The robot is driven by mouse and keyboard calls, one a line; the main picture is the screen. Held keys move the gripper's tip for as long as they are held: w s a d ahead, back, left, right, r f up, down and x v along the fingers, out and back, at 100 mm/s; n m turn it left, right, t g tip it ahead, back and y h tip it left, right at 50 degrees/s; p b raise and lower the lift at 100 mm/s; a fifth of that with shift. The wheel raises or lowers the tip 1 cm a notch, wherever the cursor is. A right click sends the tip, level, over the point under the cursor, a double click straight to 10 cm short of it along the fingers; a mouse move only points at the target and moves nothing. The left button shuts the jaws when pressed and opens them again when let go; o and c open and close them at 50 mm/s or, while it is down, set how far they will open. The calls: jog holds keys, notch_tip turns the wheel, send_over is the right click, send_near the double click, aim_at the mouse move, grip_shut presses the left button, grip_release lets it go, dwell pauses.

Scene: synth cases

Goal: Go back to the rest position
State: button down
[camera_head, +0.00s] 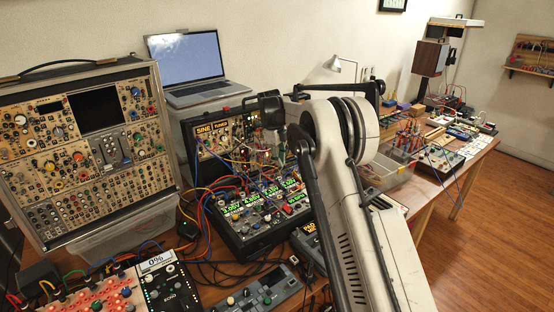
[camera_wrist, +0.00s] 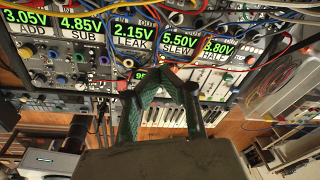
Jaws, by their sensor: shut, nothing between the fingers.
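My gripper (camera_wrist: 157,76) is in the middle of the wrist view, its two dark green fingers bent together at the tips and holding nothing. Its tips are in front of a synth case (camera_wrist: 85,75) with green voltage displays reading 3.05V, 4.85V, 2.15V, 5.50V and 3.80V. In the head view my gripper (camera_head: 280,152) hangs down at the end of my arm, over the open synth case (camera_head: 240,221); it is small and partly lost against the patch cables there. I cannot tell its exact height above the case.
A large upright synth case (camera_head: 130,170) stands at left and a laptop (camera_head: 200,92) behind. Loose patch cables (camera_head: 205,205) arch over the case. A clear plastic bin (camera_head: 392,176) and a desk lamp (camera_head: 337,64) are beyond my arm. The wooden floor (camera_head: 500,220) at right is clear.

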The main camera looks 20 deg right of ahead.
jog(key=s+a+r+n+t, duration=0.2)
jog(key=s+r+n, duration=0.5)
jog(key=s+r, duration=0.35)
jog(key=s+a+r+n+t, duration=0.2)
jog(key=s+r+n, duration=0.4)
jog(key=s+r, duration=0.5)
jog(key=s+a+f+n+t, duration=0.1)
jog(key=s+n, duration=0.4)
jog(key=s, duration=0.5)
jog(key=s+a+f+n+t+y, duration=0.1)
jog(key=s+f+n, duration=0.3)
jog(key=s, duration=0.6)
jog(key=s+a+f+n+t, duration=0.1)
jog(key=s+f+n, duration=0.2)
jog(key=s, duration=0.7)
jog(key=n, duration=0.2)
jog(key=shift+s+f+n+t+y, duration=0.25)
jog(key=shift+s+n+t+y, duration=0.05)
jog(key=shift+s+y, duration=0.1)
